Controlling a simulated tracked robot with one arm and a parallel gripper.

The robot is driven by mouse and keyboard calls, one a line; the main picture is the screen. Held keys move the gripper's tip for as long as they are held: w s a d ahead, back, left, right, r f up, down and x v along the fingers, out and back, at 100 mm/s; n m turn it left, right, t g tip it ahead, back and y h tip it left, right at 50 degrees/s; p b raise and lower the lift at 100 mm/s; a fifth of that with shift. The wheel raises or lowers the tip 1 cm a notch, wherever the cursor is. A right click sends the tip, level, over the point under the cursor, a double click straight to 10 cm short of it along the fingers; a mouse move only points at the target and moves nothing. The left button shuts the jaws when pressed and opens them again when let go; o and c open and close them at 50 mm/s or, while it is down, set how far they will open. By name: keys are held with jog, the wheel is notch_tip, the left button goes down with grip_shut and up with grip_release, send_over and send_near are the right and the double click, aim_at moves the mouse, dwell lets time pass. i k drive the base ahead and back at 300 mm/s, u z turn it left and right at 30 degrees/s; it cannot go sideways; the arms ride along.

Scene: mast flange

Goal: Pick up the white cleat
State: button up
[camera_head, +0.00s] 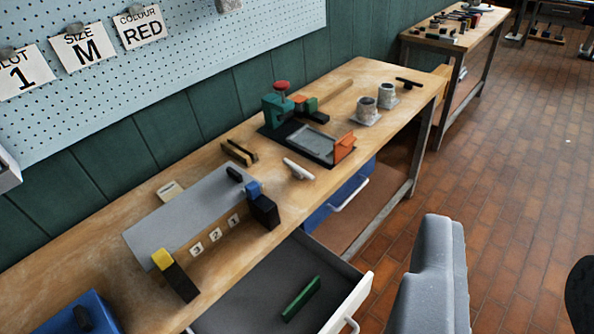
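The white cleat (299,168) lies on the wooden workbench near its front edge, about the middle of the picture. It is a small white bar, set at a slant, with a short foot under it. Nothing covers it. It lies just left of the dark tray of the green fixture and right of the grey numbered block. A grey rounded part at the lower right seems to be my own body. I make out no gripper fingers, and nothing touches the cleat.
The green press with a red knob (282,100) and orange end plate stands behind right. The grey slotted block (190,218) stands left. An open drawer (265,295) holding a green bar (301,299) juts out below. Brick floor (510,180) is clear at right.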

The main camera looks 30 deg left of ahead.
aim_at(299, 173)
jog(key=z, duration=1.65)
jog(key=i, duration=2.15)
jog(key=u, duration=3.4)
